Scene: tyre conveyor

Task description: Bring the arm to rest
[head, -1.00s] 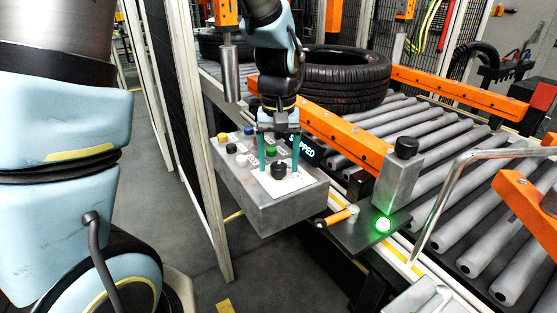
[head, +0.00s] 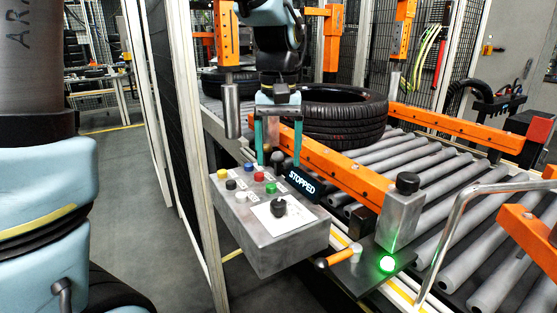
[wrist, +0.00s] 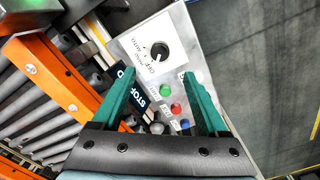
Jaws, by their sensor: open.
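My gripper (head: 278,163) is open and empty, its two teal fingers pointing down above the back of the grey control box (head: 265,245). In the wrist view the gripper (wrist: 158,92) also shows apart fingers over the box. The box carries a black rotary knob (head: 279,207) on a white plate and several coloured buttons, including a green one (head: 271,188) and a red one (head: 259,176). The knob also shows in the wrist view (wrist: 159,51), beyond the fingertips. Nothing lies between the fingers.
A display reading STOPPED (head: 302,186) stands beside the box. A tyre (head: 342,117) lies on the roller conveyor (head: 440,190) behind an orange rail (head: 335,170). A green lamp (head: 387,263) glows near a grey post (head: 403,215). A mesh fence post (head: 186,150) stands left.

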